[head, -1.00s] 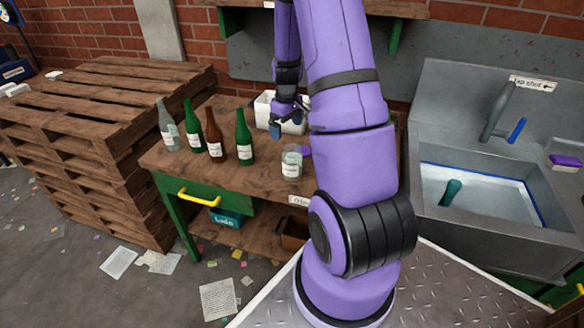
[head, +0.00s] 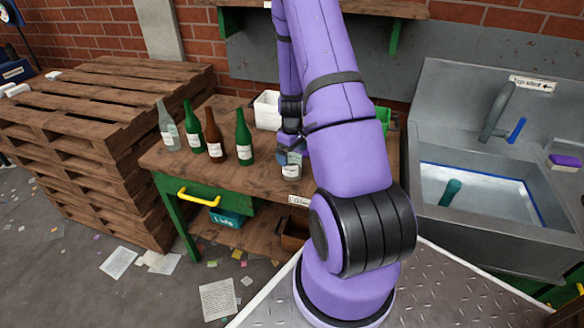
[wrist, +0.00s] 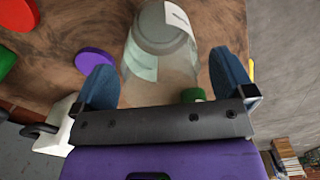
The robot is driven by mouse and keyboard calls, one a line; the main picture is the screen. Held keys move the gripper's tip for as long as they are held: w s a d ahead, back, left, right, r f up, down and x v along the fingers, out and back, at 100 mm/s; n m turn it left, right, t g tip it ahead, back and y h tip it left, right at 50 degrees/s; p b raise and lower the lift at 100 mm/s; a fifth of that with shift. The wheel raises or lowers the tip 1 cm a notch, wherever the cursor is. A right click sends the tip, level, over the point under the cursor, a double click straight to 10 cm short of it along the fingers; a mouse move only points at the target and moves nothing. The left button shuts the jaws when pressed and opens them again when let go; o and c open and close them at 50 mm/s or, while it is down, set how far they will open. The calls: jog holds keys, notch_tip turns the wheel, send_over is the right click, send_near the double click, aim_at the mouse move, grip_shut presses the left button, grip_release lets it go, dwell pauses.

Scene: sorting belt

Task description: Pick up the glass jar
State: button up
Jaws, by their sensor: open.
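The glass jar (head: 291,172) stands upright on the wooden workbench (head: 250,185), near its front edge. It is clear, with a pale label. In the wrist view the jar (wrist: 160,60) lies between my two blue fingertips, with a gap at the side of each finger. My gripper (head: 289,152) is open at the top of the jar and partly covers it in the head view. In the wrist view my gripper (wrist: 168,85) has its fingers spread to either side of the jar. I cannot tell whether either finger touches the glass.
Several bottles, among them a brown one (head: 214,137) and a green one (head: 243,138), stand left of the jar. A white bin (head: 267,110) is behind. A purple lid (wrist: 95,62) lies beside the jar. A sink (head: 485,195) is at the right.

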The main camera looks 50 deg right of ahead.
jog(key=shift+f, duration=0.85)
jog(key=c, duration=1.1)
jog(key=shift+o, duration=0.2)
notch_tip(320, 180, up, 10)
jog(key=shift+r, duration=0.1)
